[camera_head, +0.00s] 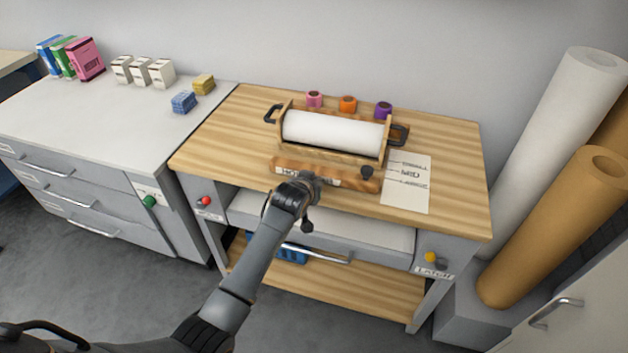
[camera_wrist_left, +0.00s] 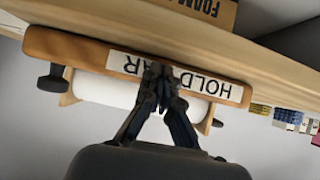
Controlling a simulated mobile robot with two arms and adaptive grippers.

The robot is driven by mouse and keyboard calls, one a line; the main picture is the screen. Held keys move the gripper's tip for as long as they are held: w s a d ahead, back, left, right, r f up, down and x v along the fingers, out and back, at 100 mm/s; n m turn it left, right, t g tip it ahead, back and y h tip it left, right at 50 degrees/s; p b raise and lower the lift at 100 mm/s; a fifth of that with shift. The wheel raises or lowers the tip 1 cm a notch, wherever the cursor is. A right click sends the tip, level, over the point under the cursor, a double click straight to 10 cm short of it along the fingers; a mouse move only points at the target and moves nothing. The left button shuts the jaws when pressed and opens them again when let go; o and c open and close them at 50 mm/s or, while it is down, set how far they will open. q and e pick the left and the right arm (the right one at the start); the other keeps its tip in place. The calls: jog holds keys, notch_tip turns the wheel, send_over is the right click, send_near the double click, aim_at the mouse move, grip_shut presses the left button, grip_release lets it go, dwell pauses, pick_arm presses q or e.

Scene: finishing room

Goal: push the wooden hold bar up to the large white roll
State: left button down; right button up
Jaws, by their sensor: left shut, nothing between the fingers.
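The wooden hold bar (camera_head: 350,179) lies on the wooden bench in front of the large white roll (camera_head: 335,132). The roll rests in a wooden cradle with black side handles. The bar has a white label and a black knob near its right end. My left gripper (camera_head: 312,184) is shut and empty at the front side of the bar, near its middle. In the left wrist view the closed fingertips (camera_wrist_left: 160,74) are in front of the bar's (camera_wrist_left: 85,52) label and hide part of it. I cannot tell whether they touch it. My right gripper is not in view.
A printed sheet (camera_head: 408,184) lies right of the bar. Three small coloured rolls (camera_head: 347,104) stand behind the cradle. The bench top (camera_head: 455,165) is clear at its right end. A grey cabinet (camera_head: 90,120) with boxes stands left; tall paper rolls (camera_head: 560,130) stand right.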

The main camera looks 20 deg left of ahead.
aim_at(321, 167)
pick_arm(q)
jog(key=shift+w+d+b, duration=0.1)
jog(key=shift+w+b, duration=1.55)
jog(key=shift+w, duration=1.4)
jog(key=shift+w, duration=0.1)
